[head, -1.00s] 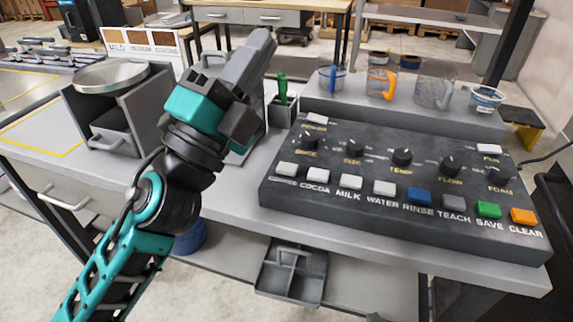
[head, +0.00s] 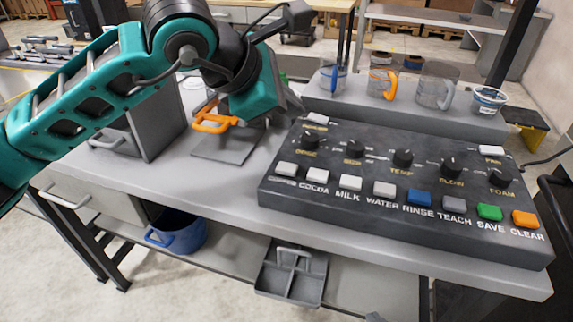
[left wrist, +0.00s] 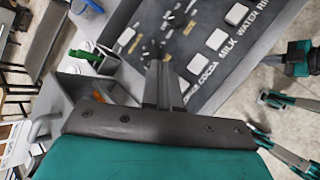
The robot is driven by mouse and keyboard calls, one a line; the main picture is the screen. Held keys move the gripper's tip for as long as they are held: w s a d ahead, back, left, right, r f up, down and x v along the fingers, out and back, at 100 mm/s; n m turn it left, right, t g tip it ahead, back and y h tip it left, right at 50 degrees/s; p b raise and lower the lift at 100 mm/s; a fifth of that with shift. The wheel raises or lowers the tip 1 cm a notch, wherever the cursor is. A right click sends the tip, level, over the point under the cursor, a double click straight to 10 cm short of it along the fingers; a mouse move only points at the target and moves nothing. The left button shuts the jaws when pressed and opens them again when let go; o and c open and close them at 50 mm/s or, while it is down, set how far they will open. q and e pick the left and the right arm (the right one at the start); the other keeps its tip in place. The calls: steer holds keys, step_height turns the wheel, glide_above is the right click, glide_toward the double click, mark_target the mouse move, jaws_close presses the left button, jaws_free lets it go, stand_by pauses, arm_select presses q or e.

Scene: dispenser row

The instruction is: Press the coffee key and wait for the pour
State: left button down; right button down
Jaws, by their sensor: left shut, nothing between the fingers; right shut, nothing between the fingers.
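The control panel (head: 400,190) lies on the bench with a row of labelled keys. The coffee key (head: 286,169) is the white one at the left end of the front row, beside the cocoa key (head: 317,175). My left gripper (head: 292,108) is shut and empty, pointing down near the panel's back left corner, apart from the coffee key in the head view. An orange-handled cup (head: 213,121) stands on a grey plate, partly behind my arm. No pour is visible. My right gripper is not identifiable.
Several cups, one a clear cup (head: 437,88), stand on a raised ledge behind the panel. Dials (head: 402,159) stick up behind the keys. A blue bucket (head: 180,235) sits below the bench.

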mark_target(284, 170)
arm_select(q)
steer(key=shift+w+a, duration=0.3)
steer(key=shift+a, duration=0.05)
